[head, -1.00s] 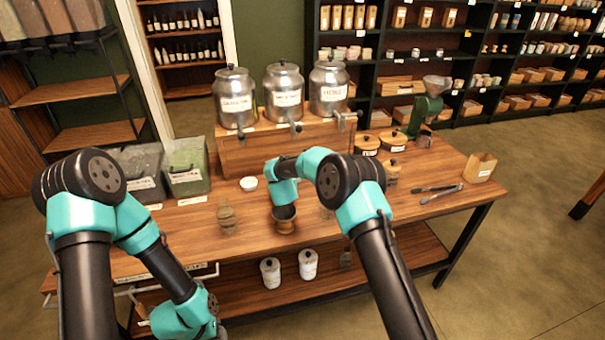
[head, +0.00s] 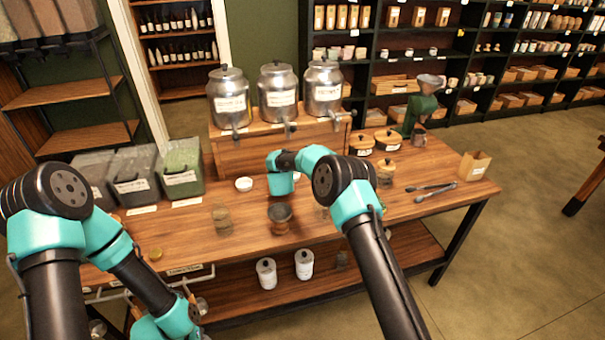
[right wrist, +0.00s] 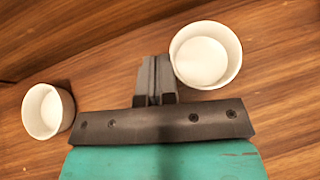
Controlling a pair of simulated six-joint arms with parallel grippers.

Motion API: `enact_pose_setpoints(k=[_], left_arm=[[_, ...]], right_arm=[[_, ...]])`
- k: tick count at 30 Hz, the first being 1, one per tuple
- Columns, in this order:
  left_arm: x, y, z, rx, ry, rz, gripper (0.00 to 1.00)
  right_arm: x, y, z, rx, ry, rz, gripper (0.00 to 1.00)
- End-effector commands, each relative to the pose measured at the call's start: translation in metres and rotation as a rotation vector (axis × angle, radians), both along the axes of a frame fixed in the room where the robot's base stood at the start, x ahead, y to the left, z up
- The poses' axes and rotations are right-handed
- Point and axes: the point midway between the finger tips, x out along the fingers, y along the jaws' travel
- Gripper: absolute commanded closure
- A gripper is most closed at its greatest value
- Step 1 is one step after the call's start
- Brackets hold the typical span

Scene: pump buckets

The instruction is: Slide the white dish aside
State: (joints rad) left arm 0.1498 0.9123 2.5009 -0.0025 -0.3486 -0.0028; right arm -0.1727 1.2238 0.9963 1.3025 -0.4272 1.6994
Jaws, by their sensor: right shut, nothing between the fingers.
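In the head view a small white dish (head: 244,184) stands on the table in front of the wooden riser. The right wrist view shows two white dishes, one at the left (right wrist: 47,111) and a second, nearer one (right wrist: 205,55) at the upper right. My right gripper (right wrist: 155,62) is shut and empty, with its fingertips between the two dishes. It is close beside the right-hand dish; I cannot tell if they touch.
A dark wooden cup (head: 281,217) and a glass jar (head: 222,220) stand nearer the front edge. Metal dispensers (head: 277,95) stand on the wooden riser (head: 240,156). Lidded bins (head: 181,180) are at the left, and tongs (head: 422,193) lie at the right.

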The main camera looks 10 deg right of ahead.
Motion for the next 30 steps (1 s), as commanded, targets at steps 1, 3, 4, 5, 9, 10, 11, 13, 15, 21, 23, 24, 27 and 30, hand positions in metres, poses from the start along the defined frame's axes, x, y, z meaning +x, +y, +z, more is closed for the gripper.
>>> enact_pose_setpoints(k=[1, 3, 4, 5, 9, 10, 11, 13, 15, 21, 23, 24, 27, 30], left_arm=[[0.000, 0.000, 0.000, 0.000, 0.000, 0.000, 0.57], [0.000, 0.000, 0.000, 0.000, 0.000, 0.000, 0.57], [0.000, 0.000, 0.000, 0.000, 0.000, 0.000, 0.57], [0.000, 0.000, 0.000, 0.000, 0.000, 0.000, 0.57], [0.000, 0.000, 0.000, 0.000, 0.000, 0.000, 0.57], [0.000, 0.000, 0.000, 0.000, 0.000, 0.000, 0.57], [0.000, 0.000, 0.000, 0.000, 0.000, 0.000, 0.57], [0.000, 0.000, 0.000, 0.000, 0.000, 0.000, 0.57], [0.000, 0.000, 0.000, 0.000, 0.000, 0.000, 0.57], [0.000, 0.000, 0.000, 0.000, 0.000, 0.000, 0.57], [0.000, 0.000, 0.000, 0.000, 0.000, 0.000, 0.57], [0.000, 0.000, 0.000, 0.000, 0.000, 0.000, 0.57], [0.000, 0.000, 0.000, 0.000, 0.000, 0.000, 0.57], [0.000, 0.000, 0.000, 0.000, 0.000, 0.000, 0.57]], right_arm=[[0.001, -0.003, 0.000, 0.000, 0.000, 0.000, 1.00], [0.001, -0.007, 0.000, 0.000, 0.000, 0.001, 1.00], [0.001, -0.008, 0.000, -0.001, -0.001, 0.002, 1.00], [0.002, -0.010, 0.000, -0.001, -0.001, 0.002, 1.00], [0.003, -0.017, 0.000, -0.001, -0.001, 0.004, 1.00], [0.003, -0.019, 0.000, -0.001, -0.001, 0.005, 1.00], [0.003, -0.020, 0.000, -0.001, -0.001, 0.006, 1.00], [0.004, -0.024, 0.001, 0.000, -0.001, 0.007, 1.00], [0.005, -0.027, 0.001, -0.001, -0.001, 0.008, 1.00], [0.006, -0.039, 0.000, -0.001, 0.000, 0.009, 1.00], [0.007, -0.042, 0.000, -0.001, 0.000, 0.010, 1.00], [0.007, -0.044, 0.000, 0.000, 0.000, 0.011, 1.00], [0.008, -0.049, 0.000, 0.000, 0.000, 0.012, 1.00], [0.009, -0.055, 0.000, -0.001, 0.000, 0.012, 1.00]])
